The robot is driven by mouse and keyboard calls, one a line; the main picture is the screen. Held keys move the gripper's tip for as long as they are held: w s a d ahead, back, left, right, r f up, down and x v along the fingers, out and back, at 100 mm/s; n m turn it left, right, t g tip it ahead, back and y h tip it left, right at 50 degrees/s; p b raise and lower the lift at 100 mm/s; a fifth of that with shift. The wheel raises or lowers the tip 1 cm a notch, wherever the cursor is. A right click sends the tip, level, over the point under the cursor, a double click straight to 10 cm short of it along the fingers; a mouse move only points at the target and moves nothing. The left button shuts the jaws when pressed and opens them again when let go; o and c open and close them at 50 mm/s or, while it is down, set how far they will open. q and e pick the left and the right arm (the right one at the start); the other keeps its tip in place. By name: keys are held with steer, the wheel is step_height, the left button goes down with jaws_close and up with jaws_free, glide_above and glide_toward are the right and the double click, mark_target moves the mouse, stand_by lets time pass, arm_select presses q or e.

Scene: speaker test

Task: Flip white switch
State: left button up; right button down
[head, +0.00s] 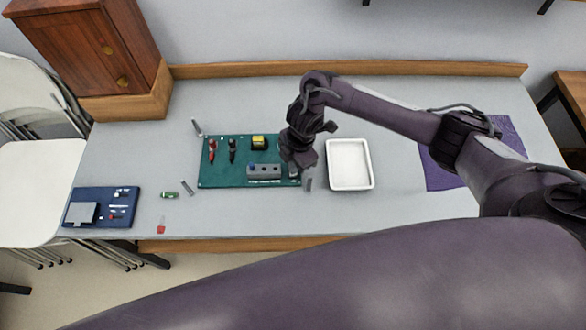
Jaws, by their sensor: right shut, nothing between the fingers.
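A green board (225,177) lies on the table and carries a red part (211,150), a black part (232,150), a yellow and black block (258,142) and a grey box with dark round spots (264,171). A blue board (90,222) at the left has a grey plate and small white and red parts; I cannot tell which part is the white switch. My right gripper (303,180) is shut and empty, pointing down at the green board's right edge. It hides that edge; contact cannot be told. My left gripper is not in view.
A white tray (370,184) stands just right of my right gripper. A purple mat (437,178) lies further right, partly behind my arm. A green cylinder (169,195), a red-tipped piece (161,228) and small grey pieces lie left. A wooden cabinet (85,50) stands at the back left.

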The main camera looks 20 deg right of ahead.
steer(key=shift+f+b, duration=0.65)
steer(key=shift+f, duration=0.2)
stand_by(0.6)
steer(key=shift+r, duration=0.1)
step_height(320, 180, up, 7)
steer(key=p, duration=0.7)
stand_by(0.3)
